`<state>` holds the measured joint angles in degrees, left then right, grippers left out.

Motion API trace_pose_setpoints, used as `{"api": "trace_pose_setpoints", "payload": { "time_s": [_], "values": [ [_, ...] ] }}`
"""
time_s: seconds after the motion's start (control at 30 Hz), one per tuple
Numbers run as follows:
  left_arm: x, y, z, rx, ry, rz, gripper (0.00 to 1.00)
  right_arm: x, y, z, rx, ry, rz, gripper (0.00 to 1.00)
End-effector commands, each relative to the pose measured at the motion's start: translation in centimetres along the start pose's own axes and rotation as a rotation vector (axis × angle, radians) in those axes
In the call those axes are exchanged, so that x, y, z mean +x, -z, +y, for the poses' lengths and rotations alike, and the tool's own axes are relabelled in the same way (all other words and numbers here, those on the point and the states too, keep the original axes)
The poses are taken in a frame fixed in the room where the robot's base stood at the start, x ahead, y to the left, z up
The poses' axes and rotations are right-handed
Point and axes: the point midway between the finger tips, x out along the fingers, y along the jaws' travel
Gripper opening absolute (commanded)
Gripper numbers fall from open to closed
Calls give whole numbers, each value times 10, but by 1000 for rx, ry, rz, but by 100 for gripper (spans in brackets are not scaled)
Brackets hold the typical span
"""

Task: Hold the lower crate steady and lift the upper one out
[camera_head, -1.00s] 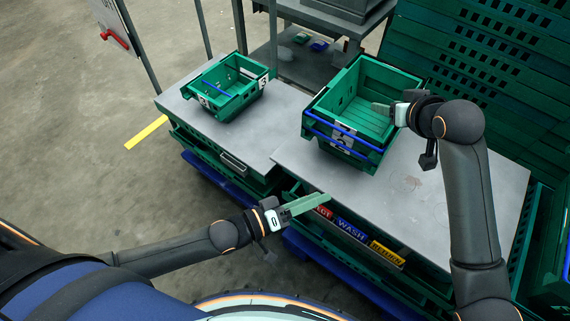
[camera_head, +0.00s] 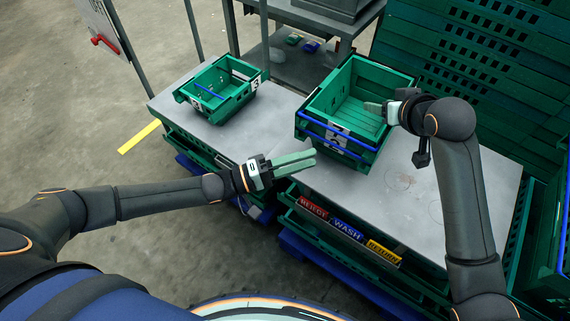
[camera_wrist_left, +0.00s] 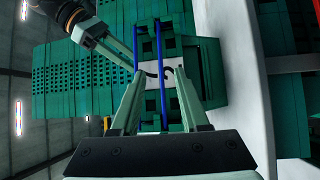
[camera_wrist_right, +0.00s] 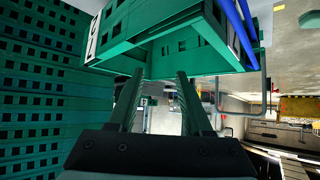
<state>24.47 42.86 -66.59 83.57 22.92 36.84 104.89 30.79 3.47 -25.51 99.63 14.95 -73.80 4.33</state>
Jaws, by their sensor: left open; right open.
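Two green crates with blue bars stand nested on the right grey table. The upper crate (camera_head: 375,77) is empty and open at the top. The lower crate (camera_head: 352,157) is mostly hidden beneath it; only its lower front shows. My left gripper (camera_head: 314,159) is open and empty, in front of the stack and short of it. The left wrist view shows the stack's label and blue bars (camera_wrist_left: 159,75) ahead of its spread fingers. My right gripper (camera_head: 368,107) is open at the upper crate's right side. In the right wrist view a crate (camera_wrist_right: 165,50) is just ahead of its fingers; contact cannot be told.
A smaller green crate (camera_head: 218,92) with labels stands on the left table (camera_head: 165,105). REJECT, WASH and RETURN signs (camera_head: 348,231) line the right table's front edge. Tall green crate stacks (camera_head: 480,75) rise behind at the right. The right table's front (camera_head: 400,190) is clear.

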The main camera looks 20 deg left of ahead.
Motion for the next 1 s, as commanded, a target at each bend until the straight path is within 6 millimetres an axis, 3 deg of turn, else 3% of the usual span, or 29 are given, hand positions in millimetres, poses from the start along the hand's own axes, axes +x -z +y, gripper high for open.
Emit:
{"api": "trace_pose_setpoints", "payload": {
  "time_s": [0.1,0.33,0.8,1.0],
  "values": [
    [25,0,1,1,-3,-1,45,0,0,0,0,0,0,50],
    [58,0,0,2,0,-1,45,0,0,0,0,0,0,50],
    [69,0,-1,2,2,0,45,0,0,0,0,0,0,50],
    [68,0,-1,2,2,0,22,0,0,0,0,0,0,50]
  ]
}}
